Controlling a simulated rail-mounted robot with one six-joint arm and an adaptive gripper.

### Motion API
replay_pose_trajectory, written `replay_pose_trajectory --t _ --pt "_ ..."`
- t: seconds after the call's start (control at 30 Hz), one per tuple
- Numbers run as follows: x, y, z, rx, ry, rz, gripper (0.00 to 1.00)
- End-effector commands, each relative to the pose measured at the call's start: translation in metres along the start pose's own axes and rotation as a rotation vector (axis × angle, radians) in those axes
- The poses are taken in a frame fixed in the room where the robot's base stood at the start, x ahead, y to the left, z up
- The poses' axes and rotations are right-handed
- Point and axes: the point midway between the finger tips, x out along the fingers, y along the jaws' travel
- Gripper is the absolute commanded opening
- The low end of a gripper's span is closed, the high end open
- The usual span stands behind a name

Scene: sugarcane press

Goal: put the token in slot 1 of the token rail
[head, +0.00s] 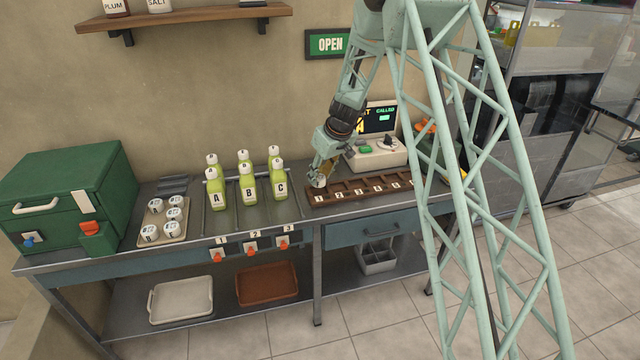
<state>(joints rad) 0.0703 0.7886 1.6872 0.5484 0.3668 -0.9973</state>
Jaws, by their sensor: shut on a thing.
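The token rail (362,190) is a dark brown wooden strip on the counter, with several numbered slots in a row. The number 1 is at its left end. My gripper (321,181) points down at that left end, over or at slot 1. It is shut on a small pale, tan token (319,182), mostly hidden by the fingers. I cannot tell whether the token touches the slot or is just above it.
A register with a lit screen (378,119) and a pale control box (376,154) stand behind the rail. Lime-green bottles (249,188) stand left of it in lanes. A tray of white cups (184,231) and a green cabinet (68,190) are farther left.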

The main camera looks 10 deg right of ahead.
Motion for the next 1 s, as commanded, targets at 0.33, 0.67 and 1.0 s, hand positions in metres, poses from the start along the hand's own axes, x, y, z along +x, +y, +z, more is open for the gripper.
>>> replay_pose_trajectory --t 0.33,0.67,1.0 --pt "0.031 -0.001 0.015 -0.001 -0.002 -0.001 0.19" --pt "0.031 -0.001 0.015 -0.001 -0.002 -0.001 0.19" --pt "0.034 -0.001 0.016 -0.001 -0.002 -0.001 0.36"
